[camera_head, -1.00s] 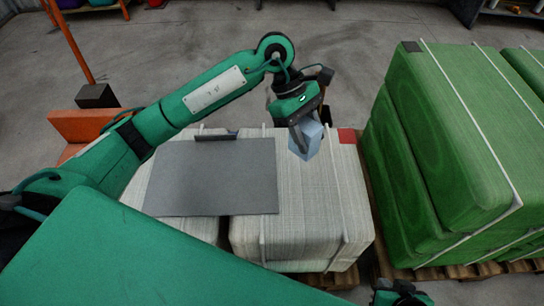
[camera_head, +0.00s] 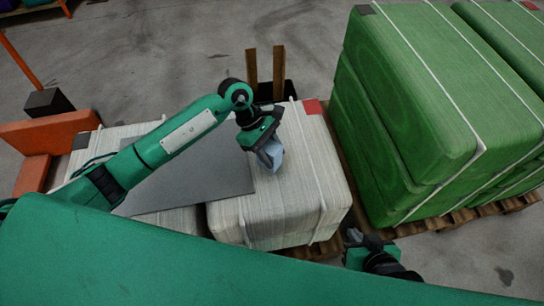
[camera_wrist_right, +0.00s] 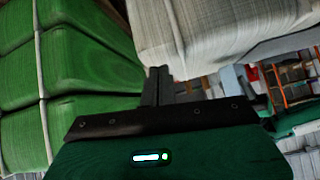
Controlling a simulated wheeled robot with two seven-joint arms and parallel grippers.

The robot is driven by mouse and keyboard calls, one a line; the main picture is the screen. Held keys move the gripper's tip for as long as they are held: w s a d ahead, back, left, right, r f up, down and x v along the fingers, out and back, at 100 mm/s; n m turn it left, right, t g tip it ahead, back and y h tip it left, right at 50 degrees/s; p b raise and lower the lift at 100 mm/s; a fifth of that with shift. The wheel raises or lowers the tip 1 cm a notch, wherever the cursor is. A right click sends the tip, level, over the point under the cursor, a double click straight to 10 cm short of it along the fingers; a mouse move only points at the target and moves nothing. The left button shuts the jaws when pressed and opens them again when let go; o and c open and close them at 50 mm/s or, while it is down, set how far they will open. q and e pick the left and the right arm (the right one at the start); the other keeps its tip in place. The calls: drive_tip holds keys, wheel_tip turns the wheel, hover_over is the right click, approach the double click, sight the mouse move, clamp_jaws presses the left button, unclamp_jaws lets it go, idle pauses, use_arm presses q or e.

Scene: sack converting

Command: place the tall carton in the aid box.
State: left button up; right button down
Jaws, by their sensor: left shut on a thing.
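The tall carton, a pale blue box (camera_head: 270,155), is in my left gripper (camera_head: 266,148) in the head view. The gripper is shut on it and holds it tilted over the right white bale (camera_head: 285,205); I cannot tell whether it touches the bale. The fingers hide part of the carton. My right gripper (camera_head: 355,240) is low in front of the bales, and its fingers look shut and empty in the right wrist view (camera_wrist_right: 157,86). I cannot make out the aid box for certain in either view.
A grey sheet (camera_head: 200,180) lies on the white bales. Tall green bales (camera_head: 410,110) stand on a pallet to the right. A dark bin with wooden boards (camera_head: 265,75) stands behind the white bales. Orange parts (camera_head: 45,135) are at left. Grey floor lies beyond.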

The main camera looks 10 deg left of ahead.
use_arm(q)
drive_tip(key=shift+f, duration=1.15)
drive_tip(key=shift+f, duration=0.2)
drive_tip(key=o, duration=1)
drive_tip(key=shift+r, duration=0.1)
drive_tip(key=shift+c, duration=0.2)
drive_tip(key=shift+r, duration=0.1)
